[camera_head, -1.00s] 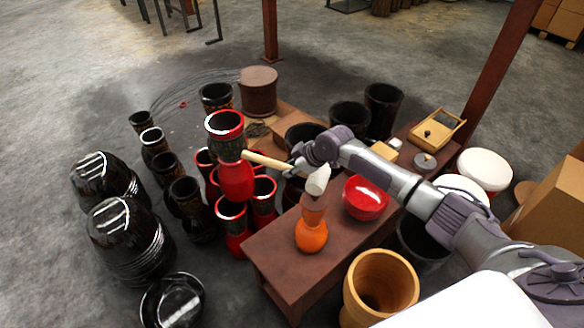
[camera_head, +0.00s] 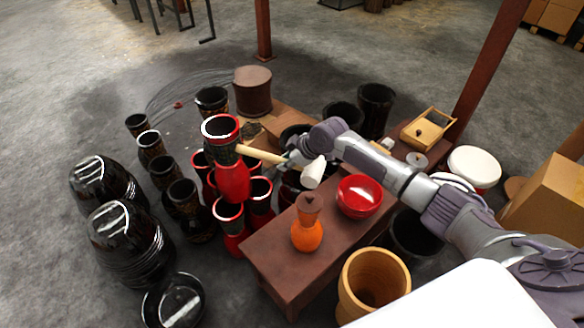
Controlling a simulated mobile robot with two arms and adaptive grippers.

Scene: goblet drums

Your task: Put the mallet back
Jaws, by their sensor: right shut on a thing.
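The fingertips are partly hidden by the mallet and the wrist. My left gripper is not in view.
A red bowl (camera_head: 359,196) and a wooden box (camera_head: 428,129) stand on the bench. Several black drums (camera_head: 130,238) crowd the left floor. A wooden pot (camera_head: 373,284) stands in front of the bench. Open floor lies at the far left.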

